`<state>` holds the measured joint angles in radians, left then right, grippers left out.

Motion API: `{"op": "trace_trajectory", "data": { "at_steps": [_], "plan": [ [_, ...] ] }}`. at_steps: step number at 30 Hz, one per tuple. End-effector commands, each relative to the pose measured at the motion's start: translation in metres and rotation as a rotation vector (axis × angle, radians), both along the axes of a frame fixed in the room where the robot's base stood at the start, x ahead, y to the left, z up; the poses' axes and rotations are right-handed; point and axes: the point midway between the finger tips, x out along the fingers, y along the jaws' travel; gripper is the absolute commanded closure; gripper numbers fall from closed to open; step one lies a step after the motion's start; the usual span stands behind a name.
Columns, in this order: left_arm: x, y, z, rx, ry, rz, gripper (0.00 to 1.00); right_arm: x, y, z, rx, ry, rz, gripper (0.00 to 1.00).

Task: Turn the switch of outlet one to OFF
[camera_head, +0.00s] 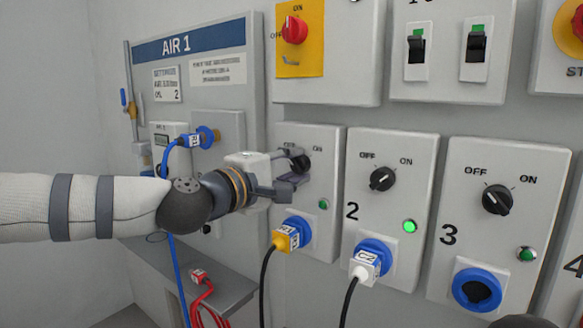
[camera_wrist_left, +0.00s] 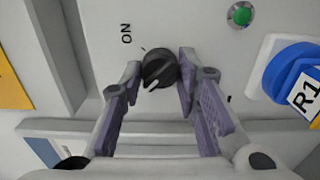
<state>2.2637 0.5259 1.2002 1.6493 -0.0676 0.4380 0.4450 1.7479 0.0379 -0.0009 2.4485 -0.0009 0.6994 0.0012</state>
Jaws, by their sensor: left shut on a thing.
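The switch of outlet one (camera_head: 300,162) is a black round knob on the leftmost outlet box, partly hidden by my gripper in the head view. My left gripper (camera_wrist_left: 160,80) has its purple-grey fingers on both sides of the knob (camera_wrist_left: 158,66) and is shut on it. In the left wrist view the knob's white mark points down and slightly left, away from the ON label (camera_wrist_left: 126,33). The OFF label is hidden there. Outlet one's lamp (camera_head: 323,204) is dark green, duller than outlet two's bright lamp (camera_head: 410,227). My right gripper is not in view.
A yellow plug (camera_head: 287,238) sits in the socket under the knob, its black cable hanging down. Outlet two (camera_head: 382,179) and outlet three (camera_head: 497,199) are to the right. The AIR 1 panel (camera_head: 203,42) and a blue hose (camera_head: 175,250) are at the left, above a grey shelf.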

Motion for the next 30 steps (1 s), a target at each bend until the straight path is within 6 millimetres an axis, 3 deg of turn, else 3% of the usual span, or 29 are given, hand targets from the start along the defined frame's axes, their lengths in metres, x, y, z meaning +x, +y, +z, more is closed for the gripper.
{"op": "trace_trajectory", "data": {
  "at_steps": [12,13,15,16,25,30],
  "plan": [
    [-0.001,-0.001,-0.001,-0.006,0.007,-0.004,0.99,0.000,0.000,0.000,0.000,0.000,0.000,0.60],
    [-0.001,-0.001,-0.001,-0.006,0.007,-0.004,0.69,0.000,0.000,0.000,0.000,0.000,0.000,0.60],
    [-0.001,-0.001,-0.001,-0.005,0.006,-0.004,0.53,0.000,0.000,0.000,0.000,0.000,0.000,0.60],
    [-0.001,-0.001,-0.001,-0.005,0.006,-0.004,0.51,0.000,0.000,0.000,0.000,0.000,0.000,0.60],
    [-0.002,0.001,0.000,-0.005,0.005,-0.001,0.51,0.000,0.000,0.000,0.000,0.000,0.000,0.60],
    [-0.029,0.022,0.001,-0.006,0.003,-0.001,0.51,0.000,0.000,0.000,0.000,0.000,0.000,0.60]
  ]
}}
